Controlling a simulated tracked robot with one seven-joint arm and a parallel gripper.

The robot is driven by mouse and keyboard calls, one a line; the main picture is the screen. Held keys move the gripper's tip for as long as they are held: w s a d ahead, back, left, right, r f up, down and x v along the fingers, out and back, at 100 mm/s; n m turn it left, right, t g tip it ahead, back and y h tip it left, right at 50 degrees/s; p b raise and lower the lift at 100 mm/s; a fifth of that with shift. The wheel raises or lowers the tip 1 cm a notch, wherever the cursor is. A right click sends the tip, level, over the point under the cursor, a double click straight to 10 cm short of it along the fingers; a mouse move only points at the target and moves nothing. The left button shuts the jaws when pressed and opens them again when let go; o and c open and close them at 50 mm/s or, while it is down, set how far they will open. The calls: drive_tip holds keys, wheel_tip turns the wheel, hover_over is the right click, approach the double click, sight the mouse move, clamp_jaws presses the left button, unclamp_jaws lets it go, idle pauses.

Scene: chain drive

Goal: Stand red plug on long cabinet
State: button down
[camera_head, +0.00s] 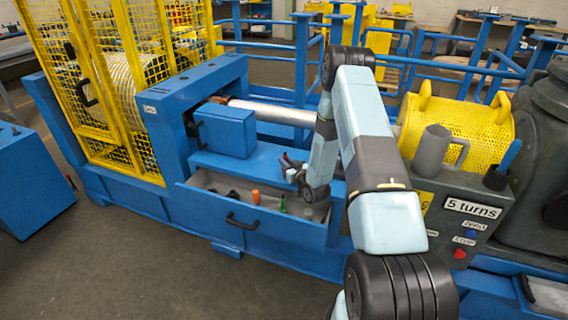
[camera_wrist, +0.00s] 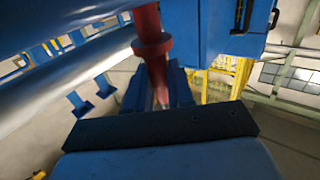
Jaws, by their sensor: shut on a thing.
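The red plug (camera_wrist: 158,68) is a red round piece with a wider collar, standing out between the fingers in the wrist view. My gripper (camera_wrist: 160,98) is shut on it. In the head view my gripper (camera_head: 288,163) is above the right part of the open drawer, close to the blue cabinet top; a small reddish bit shows at its fingers. A long blue cabinet (camera_head: 262,168) lies under the metal shaft, with the drawer in its front; I cannot tell surely that it is the long cabinet. Whether the plug touches any surface is unclear.
The open drawer (camera_head: 232,207) holds an orange piece (camera_head: 255,197), a green piece (camera_head: 282,204) and dark pieces. A blue box (camera_head: 226,136) stands left of my gripper, and a metal shaft (camera_head: 270,113) runs behind it. A grey control box (camera_head: 462,215) stands at right.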

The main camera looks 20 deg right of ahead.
drive_tip(key=shift+f, duration=0.1)
drive_tip(key=c, duration=1)
unclamp_jaws()
